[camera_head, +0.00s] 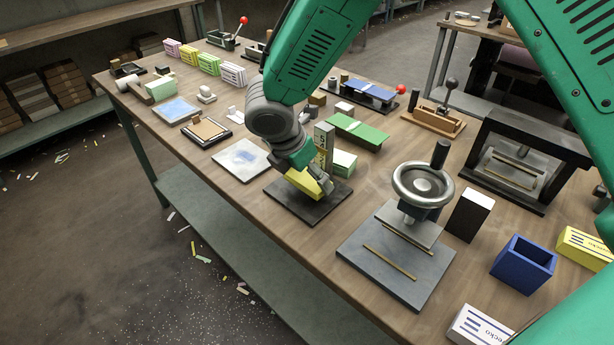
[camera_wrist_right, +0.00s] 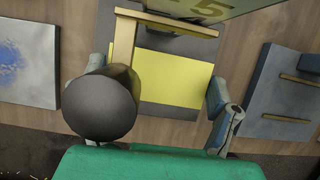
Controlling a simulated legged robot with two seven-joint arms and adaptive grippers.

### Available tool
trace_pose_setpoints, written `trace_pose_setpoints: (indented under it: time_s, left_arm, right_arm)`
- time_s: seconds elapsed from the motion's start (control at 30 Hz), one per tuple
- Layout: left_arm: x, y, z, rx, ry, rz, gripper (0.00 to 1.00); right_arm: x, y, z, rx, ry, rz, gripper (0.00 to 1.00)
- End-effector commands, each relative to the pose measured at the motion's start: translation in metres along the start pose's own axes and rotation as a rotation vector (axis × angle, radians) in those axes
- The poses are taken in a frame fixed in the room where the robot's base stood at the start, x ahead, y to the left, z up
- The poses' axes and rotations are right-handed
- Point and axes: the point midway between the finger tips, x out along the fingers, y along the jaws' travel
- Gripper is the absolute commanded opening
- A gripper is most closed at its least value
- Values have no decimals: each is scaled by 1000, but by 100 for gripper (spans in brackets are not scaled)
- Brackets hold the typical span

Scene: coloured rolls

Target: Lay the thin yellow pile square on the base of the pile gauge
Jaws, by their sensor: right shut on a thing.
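The thin yellow pile (camera_head: 301,182) is between the fingers of my right gripper (camera_head: 312,184), low over the dark base (camera_head: 307,212) of the pile gauge. In the right wrist view the pile (camera_wrist_right: 172,82) is a flat yellow sheet, with a finger at its left and right edges. Strips of the dark base (camera_wrist_right: 178,112) show past its edges. The gauge's numbered upright (camera_head: 324,140) stands just behind the gripper and shows at the top of the right wrist view. I cannot tell whether the pile touches the base. My left gripper is not in view.
A press with a handwheel (camera_head: 422,184) stands right of the gauge. A pale green block (camera_head: 343,162) is close behind the gauge. A dark round knob (camera_wrist_right: 103,103) covers part of the right wrist view.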

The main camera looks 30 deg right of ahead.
Motion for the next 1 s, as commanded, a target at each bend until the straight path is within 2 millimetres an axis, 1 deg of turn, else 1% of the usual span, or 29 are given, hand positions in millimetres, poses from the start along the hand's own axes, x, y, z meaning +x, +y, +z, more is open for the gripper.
trace_pose_setpoints:
  time_s: [0.13,0.47,0.5,0.53,0.57,0.87,0.97,1.0]
  left_arm:
    - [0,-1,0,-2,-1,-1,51]
    - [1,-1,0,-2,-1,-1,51]
    - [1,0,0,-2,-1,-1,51]
    - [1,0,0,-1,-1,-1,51]
    - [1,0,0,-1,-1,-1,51]
    - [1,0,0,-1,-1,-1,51]
    - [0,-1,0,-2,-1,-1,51]
    - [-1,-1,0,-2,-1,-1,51]
  right_arm:
    - [2,1,-4,-3,-1,1,49]
    - [15,-1,0,-1,10,5,49]
    - [15,-1,0,-1,11,6,86]
    - [15,-1,0,-2,11,6,96]
    - [15,-1,0,-2,10,6,100]
    - [9,1,-4,-2,3,4,100]
    - [0,1,-1,-1,4,5,100]
    - [-6,2,0,-3,4,7,100]
